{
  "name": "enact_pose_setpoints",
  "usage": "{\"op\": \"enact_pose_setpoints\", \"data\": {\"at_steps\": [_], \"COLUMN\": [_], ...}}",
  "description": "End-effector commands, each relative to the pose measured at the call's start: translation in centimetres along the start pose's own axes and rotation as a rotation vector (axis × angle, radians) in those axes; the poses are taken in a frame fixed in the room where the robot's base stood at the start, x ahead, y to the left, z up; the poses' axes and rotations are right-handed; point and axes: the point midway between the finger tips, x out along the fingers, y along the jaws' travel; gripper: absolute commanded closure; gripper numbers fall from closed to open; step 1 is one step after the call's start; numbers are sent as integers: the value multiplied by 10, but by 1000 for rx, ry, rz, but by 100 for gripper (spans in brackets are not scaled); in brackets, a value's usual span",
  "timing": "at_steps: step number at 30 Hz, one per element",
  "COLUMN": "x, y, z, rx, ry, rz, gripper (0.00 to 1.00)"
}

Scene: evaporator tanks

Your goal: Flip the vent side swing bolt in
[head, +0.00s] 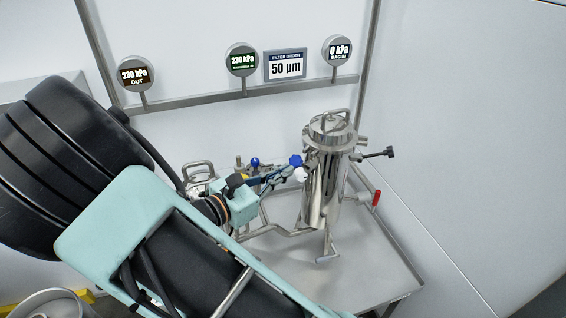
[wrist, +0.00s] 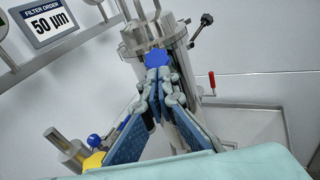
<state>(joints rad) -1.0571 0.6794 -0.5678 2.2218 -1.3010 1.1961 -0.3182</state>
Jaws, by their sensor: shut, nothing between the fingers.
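The steel filter housing (head: 325,185) stands upright on the skid with its round lid (head: 330,127) on top; it also fills the upper middle of the wrist view (wrist: 165,45). A swing bolt with a black knob (head: 388,153) sticks out to the right from the housing's top; its knob shows in the wrist view (wrist: 206,19). A blue star knob (wrist: 157,57) is at the housing's near side. I cannot tell which part is the vent side bolt. My gripper (head: 290,171) is shut and empty, its fingertips (wrist: 163,83) close to the blue knob; contact is unclear.
A red-handled valve (head: 376,198) is low right of the housing. A second blue knob (head: 255,162) and pipework lie left, partly behind my arm. Gauges and a 50 µm sign (head: 286,64) hang behind. The tray's front right (head: 370,275) is clear.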

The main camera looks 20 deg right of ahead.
Motion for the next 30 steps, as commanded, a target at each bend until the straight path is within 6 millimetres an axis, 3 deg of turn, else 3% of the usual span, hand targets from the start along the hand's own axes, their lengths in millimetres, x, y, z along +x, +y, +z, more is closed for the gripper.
{"op": "enact_pose_setpoints", "data": {"at_steps": [1,23,30], "x": [1,34,47], "y": [0,6,8], "z": [12,52,56], "rx": [0,-31,-37], "ry": [27,485,476], "rz": [-5,-40,-38], "gripper": [100,100,100]}}
